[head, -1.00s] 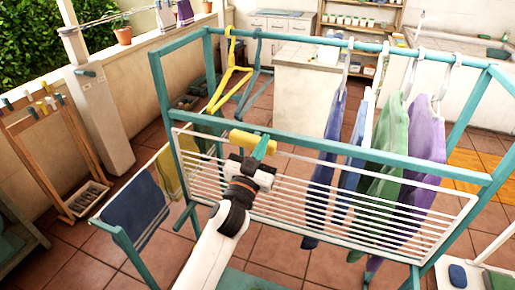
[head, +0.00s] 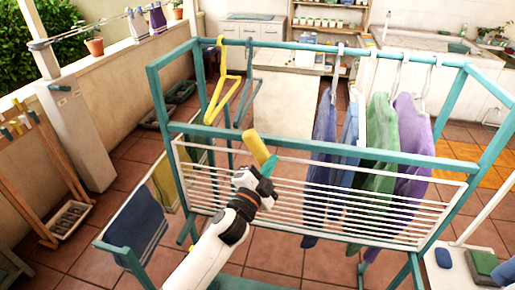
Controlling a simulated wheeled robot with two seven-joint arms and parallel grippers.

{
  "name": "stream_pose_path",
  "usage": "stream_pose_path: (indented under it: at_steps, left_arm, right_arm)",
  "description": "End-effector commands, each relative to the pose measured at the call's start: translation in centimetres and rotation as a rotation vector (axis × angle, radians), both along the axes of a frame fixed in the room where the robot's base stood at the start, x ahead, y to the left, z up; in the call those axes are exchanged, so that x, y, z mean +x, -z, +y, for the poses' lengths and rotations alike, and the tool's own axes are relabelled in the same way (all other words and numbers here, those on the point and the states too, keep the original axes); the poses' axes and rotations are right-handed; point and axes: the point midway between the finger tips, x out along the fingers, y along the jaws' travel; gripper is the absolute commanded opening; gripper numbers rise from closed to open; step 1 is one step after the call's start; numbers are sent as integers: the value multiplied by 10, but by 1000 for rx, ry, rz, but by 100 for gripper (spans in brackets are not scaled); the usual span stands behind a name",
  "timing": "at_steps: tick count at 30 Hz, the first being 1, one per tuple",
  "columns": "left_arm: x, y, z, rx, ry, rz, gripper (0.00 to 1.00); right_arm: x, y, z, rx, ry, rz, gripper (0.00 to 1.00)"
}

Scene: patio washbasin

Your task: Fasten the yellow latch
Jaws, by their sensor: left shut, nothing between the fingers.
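The yellow latch (head: 256,147) is a short, stubby bar at the upper bar of the white wire rack panel (head: 196,182). It sits slanted, its upper end leaning to the left. My left gripper (head: 267,166), with teal fingertips, comes up from below and is shut with nothing between the fingers. Its tips are at the lower right end of the latch and seem to touch it; the exact contact is hard to tell. The panel stands upright against the teal frame (head: 335,148). My right gripper is not in view.
A yellow hanger (head: 219,90) and a teal hanger hang on the top rail at left. Several garments, including a purple one (head: 411,140), hang at right behind the panel. A blue towel (head: 138,228) hangs at lower left.

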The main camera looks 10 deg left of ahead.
Motion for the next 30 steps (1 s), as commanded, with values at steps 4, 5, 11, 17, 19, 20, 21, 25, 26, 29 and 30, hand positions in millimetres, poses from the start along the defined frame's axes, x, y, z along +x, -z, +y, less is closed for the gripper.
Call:
stream_pose_path:
  at_steps: [4,5,11,17,19,20,21,25,26,29,30]
  left_arm:
    - [0,5,-4,-3,-2,2,0]
    - [0,6,-4,-3,-2,2,0]
    - [1,12,0,139,-2,-3,0]
    - [1,16,3,133,-2,-3,0]
    - [1,17,4,133,-2,-3,0]
    - [1,17,4,132,-2,-2,0]
    - [1,17,5,131,-2,-4,0]
    - [1,18,6,131,-2,-4,0]
    - [1,18,6,131,-2,-4,0]
    - [1,18,7,131,-2,-4,0]
    - [1,18,7,131,-3,-3,0]
  right_arm:
    - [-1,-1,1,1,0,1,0]
    - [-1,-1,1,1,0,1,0]
    - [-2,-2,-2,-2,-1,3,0]
    - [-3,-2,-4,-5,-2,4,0]
    - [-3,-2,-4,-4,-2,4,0]
    - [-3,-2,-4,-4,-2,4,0]
    - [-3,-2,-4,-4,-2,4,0]
    - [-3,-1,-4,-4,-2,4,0]
    - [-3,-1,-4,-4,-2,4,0]
    - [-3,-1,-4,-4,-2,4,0]
    - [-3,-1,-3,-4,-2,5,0]
